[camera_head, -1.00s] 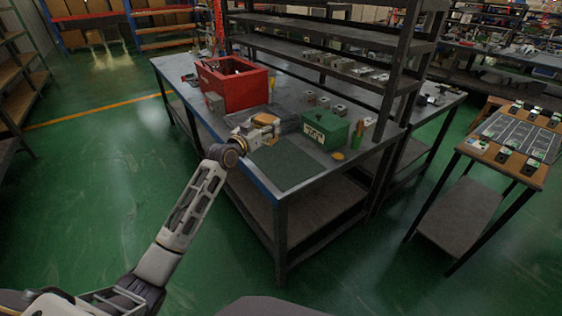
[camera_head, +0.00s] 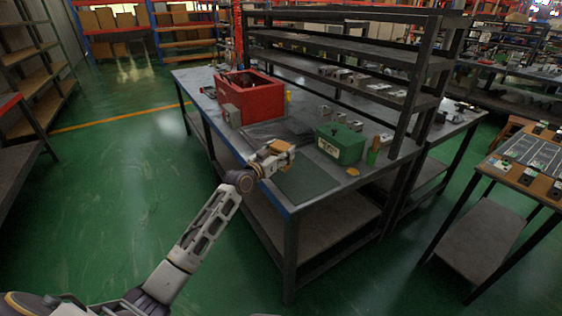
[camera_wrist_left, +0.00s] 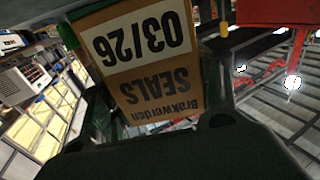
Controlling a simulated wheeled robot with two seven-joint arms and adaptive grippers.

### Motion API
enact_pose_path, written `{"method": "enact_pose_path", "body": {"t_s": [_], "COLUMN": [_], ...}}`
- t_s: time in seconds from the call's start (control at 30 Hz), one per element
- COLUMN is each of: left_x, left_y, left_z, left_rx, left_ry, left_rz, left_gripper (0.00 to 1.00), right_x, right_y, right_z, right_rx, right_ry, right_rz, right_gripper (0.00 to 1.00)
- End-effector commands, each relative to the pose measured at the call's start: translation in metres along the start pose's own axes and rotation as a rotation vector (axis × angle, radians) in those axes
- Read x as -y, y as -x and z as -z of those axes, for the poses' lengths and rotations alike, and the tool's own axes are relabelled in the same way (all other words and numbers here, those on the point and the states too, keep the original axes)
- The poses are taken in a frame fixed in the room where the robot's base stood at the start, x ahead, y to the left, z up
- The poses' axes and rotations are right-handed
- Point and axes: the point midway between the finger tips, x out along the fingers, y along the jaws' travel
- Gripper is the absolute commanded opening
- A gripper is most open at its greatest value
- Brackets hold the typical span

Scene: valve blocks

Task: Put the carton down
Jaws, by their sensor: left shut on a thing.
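The carton (camera_head: 280,147), orange-brown, is in my left gripper (camera_head: 274,157) at the front left of the workbench, by the dark green mat (camera_head: 308,183). The left gripper is shut on it. In the left wrist view the carton (camera_wrist_left: 155,85) fills the upper middle, with a white label reading "03/26" and the word "SEALS" upside down. The gripper's dark body covers the bottom of that view. I cannot tell whether the carton touches the bench. The right gripper is not in view.
A red open box (camera_head: 262,100) stands at the back left of the bench, with a dark flat pad (camera_head: 275,131) before it. A green box (camera_head: 341,144) stands right of the mat. Shelves (camera_head: 350,58) rise behind. The mat's visible surface is bare.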

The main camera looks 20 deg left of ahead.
Motion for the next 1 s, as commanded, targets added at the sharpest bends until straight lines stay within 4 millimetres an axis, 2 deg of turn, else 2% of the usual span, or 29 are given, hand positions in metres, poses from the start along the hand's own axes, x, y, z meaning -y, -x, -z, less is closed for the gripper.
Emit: {"method": "enact_pose_path", "body": {"t_s": [0.17,0.33,0.43,0.6,1.0], "left_x": [0.000,0.001,0.001,0.001,0.000], "left_y": [0.000,0.000,0.000,0.000,0.000], "left_z": [-0.001,-0.016,-0.025,-0.038,-0.041], "left_rx": [-0.002,0.001,-0.001,-0.001,-0.002], "left_ry": [0.000,0.000,0.000,-0.001,-0.001], "left_rz": [0.001,0.001,0.001,0.001,0.001], "left_gripper": [0.30,0.30,0.30,0.30,0.30], "right_x": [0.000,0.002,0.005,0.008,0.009], "right_y": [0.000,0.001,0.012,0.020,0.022], "right_z": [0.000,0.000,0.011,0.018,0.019], "right_rx": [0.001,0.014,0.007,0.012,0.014], "right_ry": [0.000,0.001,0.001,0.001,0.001], "right_rz": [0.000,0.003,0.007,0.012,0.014], "right_gripper": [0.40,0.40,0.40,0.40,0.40]}}
